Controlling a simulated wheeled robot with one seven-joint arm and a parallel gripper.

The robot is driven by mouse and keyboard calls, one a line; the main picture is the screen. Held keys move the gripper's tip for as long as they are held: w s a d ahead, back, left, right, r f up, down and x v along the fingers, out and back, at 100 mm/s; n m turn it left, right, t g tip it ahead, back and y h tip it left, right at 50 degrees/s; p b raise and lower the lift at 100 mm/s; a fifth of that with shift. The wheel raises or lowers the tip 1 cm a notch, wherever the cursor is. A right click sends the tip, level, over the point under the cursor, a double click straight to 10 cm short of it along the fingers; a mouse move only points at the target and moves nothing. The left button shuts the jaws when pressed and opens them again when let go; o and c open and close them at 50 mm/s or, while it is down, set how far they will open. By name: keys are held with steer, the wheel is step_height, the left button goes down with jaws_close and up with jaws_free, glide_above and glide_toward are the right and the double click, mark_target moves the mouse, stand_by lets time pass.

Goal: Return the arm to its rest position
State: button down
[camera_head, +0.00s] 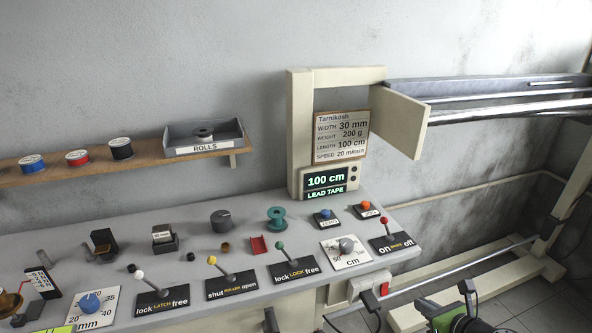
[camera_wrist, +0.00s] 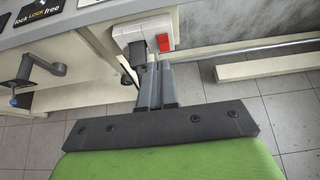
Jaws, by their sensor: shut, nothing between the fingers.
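My gripper (camera_wrist: 158,72) shows in the wrist view with its two grey fingers together and nothing between them. Its dark mounting plate and green body fill the lower part of that view. The fingers point toward a white box with a red switch (camera_wrist: 164,42) under the bench edge; whether they touch it I cannot tell, but no contact shows. In the head view, a green and dark part of my arm shows at the bottom right, in front of the bench and low; the rest of the arm is out of view.
The grey bench (camera_head: 190,240) carries several levers, knobs and labelled plates. A wooden shelf (camera_head: 60,178) with tape rolls is on the wall. A beige frame with a display (camera_head: 325,183) and a rail (camera_head: 500,90) stand at right. A crank (camera_wrist: 40,70) hangs under the bench. Tiled floor is open below.

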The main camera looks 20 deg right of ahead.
steer(key=w+a+r+n+g+y+p, duration=0.1)
steer(key=a+r+n+g, duration=0.3)
steer(key=a+n, duration=0.45)
steer(key=a+r+n+g+y+p, duration=0.1)
steer(key=a+r+n+g, duration=0.1)
steer(key=a+r+n, duration=0.5)
steer(key=s+a+r+n+h+p, duration=0.1)
steer(key=s+a+r+n, duration=0.4)
steer(key=n, duration=0.5)
steer(key=s+a+r+n+h+p, duration=0.1)
steer(key=s+a+r+n, duration=0.5)
steer(key=s+n, duration=0.3)
steer(key=shift+n+p, duration=0.35)
steer(key=shift+n, duration=0.2)
steer(key=shift+r, duration=0.1)
